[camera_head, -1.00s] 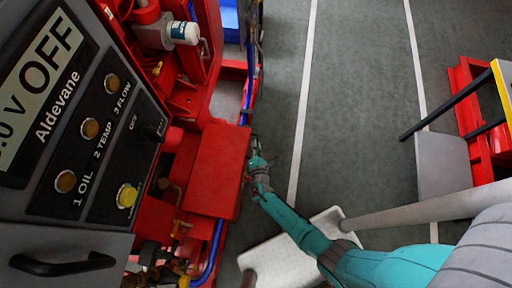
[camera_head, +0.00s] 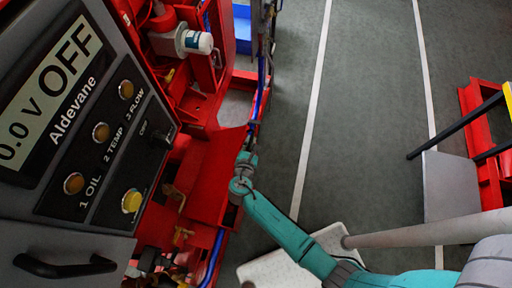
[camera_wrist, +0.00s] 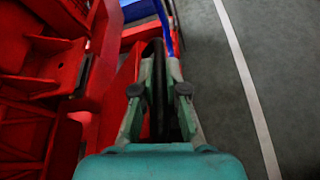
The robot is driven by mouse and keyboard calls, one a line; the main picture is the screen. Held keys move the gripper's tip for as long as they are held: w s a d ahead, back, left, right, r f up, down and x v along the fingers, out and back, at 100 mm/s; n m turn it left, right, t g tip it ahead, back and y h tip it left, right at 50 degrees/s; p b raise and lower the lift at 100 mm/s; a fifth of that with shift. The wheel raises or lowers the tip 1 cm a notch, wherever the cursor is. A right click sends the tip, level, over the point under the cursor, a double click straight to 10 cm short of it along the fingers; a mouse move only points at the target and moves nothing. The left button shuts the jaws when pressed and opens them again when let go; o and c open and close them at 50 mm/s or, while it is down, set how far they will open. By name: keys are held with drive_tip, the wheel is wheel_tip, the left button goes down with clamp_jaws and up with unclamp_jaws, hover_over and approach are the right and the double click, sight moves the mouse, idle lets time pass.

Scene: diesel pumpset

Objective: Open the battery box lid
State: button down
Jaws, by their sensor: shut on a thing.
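The battery box (camera_head: 205,205) is a red box low on the pumpset's right side in the head view. Its lid no longer shows as a flat, bright red top; darker red faces show there, and the lid looks tilted up, though its exact angle is hard to tell. My gripper (camera_head: 245,158) is at the box's right side. In the wrist view, my gripper (camera_wrist: 158,85) is shut on a dark, narrow upright piece that looks like the lid's edge or handle. A red panel (camera_wrist: 122,95) lies just left of the fingers. The fingers hide part of the held piece.
The grey control panel (camera_head: 90,120) with its OFF display stands at left. A white filter (camera_head: 197,42) and blue hose (camera_head: 262,75) are above the box. Grey floor (camera_head: 370,120) is free to the right. A red and yellow frame (camera_head: 485,150) stands far right.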

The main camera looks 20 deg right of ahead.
drive_tip(key=w+a+r+n+g+h, duration=0.1)
drive_tip(key=w+a+r+n+h, duration=0.1)
drive_tip(key=w+a+r, duration=0.3)
drive_tip(key=w+a+r+n+g+h, duration=0.1)
drive_tip(key=w+a+r+n, duration=0.3)
drive_tip(key=a, duration=0.5)
drive_tip(key=shift+w+r+h, duration=0.4)
drive_tip(key=shift+w+r, duration=0.05)
drive_tip(key=shift+w, duration=0.15)
drive_tip(key=c, duration=1.2)
unclamp_jaws()
